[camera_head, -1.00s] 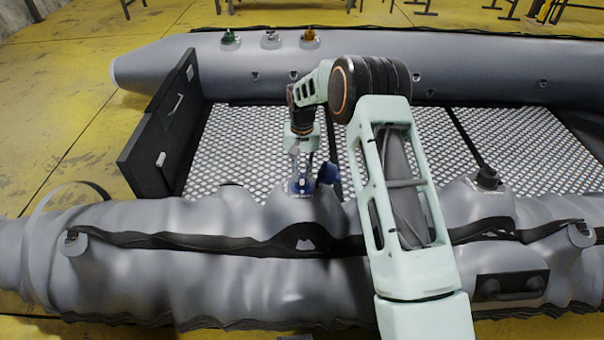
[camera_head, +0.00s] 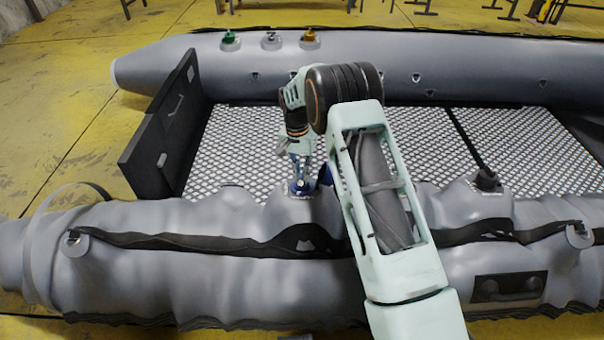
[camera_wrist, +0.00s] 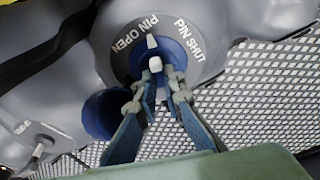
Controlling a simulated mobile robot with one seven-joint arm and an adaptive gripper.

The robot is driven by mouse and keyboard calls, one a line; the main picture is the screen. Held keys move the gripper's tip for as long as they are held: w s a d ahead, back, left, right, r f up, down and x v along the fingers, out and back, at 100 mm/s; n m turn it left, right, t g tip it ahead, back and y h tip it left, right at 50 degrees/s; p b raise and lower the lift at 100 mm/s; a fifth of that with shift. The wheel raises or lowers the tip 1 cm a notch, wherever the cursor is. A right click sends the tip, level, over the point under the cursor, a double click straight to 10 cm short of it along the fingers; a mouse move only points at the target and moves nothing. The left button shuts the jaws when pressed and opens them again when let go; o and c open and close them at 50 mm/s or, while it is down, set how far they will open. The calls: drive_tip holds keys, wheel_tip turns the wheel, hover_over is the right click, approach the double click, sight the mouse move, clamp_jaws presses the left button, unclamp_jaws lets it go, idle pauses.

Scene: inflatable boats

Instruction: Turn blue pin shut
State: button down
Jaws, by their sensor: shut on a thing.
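The blue pin (camera_wrist: 155,65) sits in a round grey valve (camera_wrist: 203,70) on the near tube, its white tip in the middle. A white pointer on it points up between the printed words PIN OPEN on the left and PIN SHUT on the right in the wrist view. My gripper (camera_wrist: 159,88) is shut on the pin, one finger on each side. In the head view my gripper (camera_head: 301,178) reaches down to the valve, and the fingers and arm hide most of the pin. A blue cap (camera_wrist: 103,113) hangs open beside the valve, left of the fingers in the wrist view.
The near grey tube (camera_head: 170,260) is wrinkled. A dark valve (camera_head: 486,180) stands on it to the right. The far tube (camera_head: 380,65) carries green (camera_head: 229,38), grey (camera_head: 270,38) and orange (camera_head: 309,36) caps. The perforated floor (camera_head: 235,150) is clear.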

drive_tip(key=m, duration=0.3)
drive_tip(key=shift+a+m+h, duration=0.1)
drive_tip(key=shift+m+h, duration=0.3)
drive_tip(key=m, duration=0.3)
drive_tip(key=shift+m+g, duration=0.3)
drive_tip(key=shift+g, duration=0.1)
drive_tip(key=m, duration=0.4)
drive_tip(key=shift+w+f+g+h+b, duration=0.1)
drive_tip(key=shift+g+h+b, duration=0.2)
drive_tip(key=shift+g+b, duration=0.1)
drive_tip(key=shift+m+b, duration=0.35)
drive_tip(key=shift+m, duration=0.75)
drive_tip(key=c, duration=2)
unclamp_jaws()
drive_tip(key=shift+c, duration=0.2)
